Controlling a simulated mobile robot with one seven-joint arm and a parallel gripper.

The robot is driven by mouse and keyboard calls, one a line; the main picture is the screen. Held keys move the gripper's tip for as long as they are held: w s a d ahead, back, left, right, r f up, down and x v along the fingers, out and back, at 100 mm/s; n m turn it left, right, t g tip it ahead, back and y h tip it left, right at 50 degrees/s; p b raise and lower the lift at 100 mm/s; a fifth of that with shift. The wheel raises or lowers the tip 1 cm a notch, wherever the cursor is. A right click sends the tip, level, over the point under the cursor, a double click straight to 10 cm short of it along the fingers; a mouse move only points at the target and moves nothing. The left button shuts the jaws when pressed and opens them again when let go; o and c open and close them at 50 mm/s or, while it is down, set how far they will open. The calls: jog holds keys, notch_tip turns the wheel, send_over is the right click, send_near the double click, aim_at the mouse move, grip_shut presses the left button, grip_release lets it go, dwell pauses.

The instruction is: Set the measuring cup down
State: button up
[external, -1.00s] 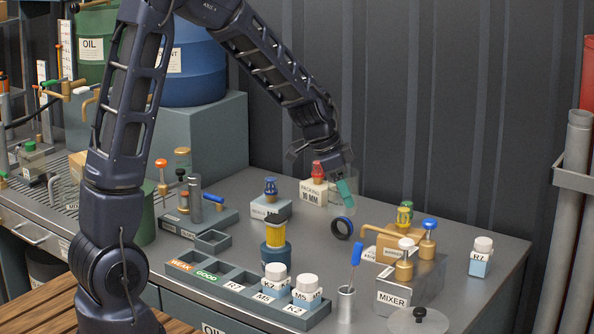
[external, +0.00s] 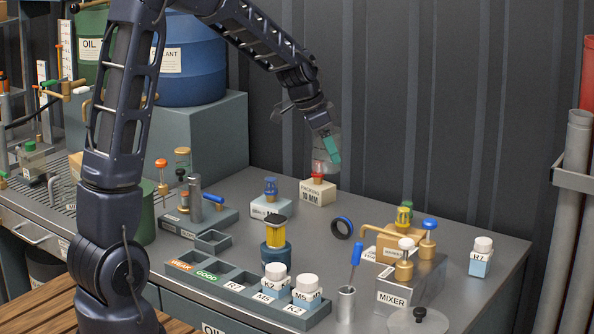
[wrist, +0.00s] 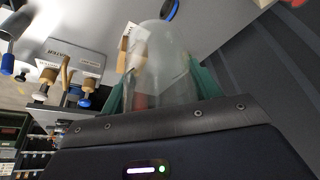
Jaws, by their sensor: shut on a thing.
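The measuring cup is a clear, see-through vessel. In the wrist view the cup (wrist: 165,62) lies between the teal fingers, its rounded end pointing away from my wrist. My gripper (external: 331,150) is shut on it and holds it in the air above the back of the grey bench. In the external view the cup is faint beside the fingers, in front of the dark wall and close above the red-topped packing box (external: 318,194). I cannot tell whether the cup touches the red top.
A blue-topped box (external: 270,209) is left of the packing box. Bare bench (external: 455,235) shows near bottle R7 (external: 481,258).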

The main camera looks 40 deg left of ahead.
jog(key=w+a+n+y, duration=0.1)
jog(key=w+a+n, duration=0.15)
jog(key=a, duration=1.05)
jog(key=w+a+n+t+y, duration=0.1)
jog(key=w+a+n, duration=0.15)
jog(key=a, duration=1.05)
jog(key=w+a+n, duration=0.2)
jog(key=w+a, duration=0.1)
jog(key=a, duration=1)
notch_tip(320, 180, down, 20)
jog(key=shift+a+f, duration=0.1)
jog(key=o, duration=0.9)
jog(key=shift+f, duration=0.1)
jog(key=shift+o, duration=0.3)
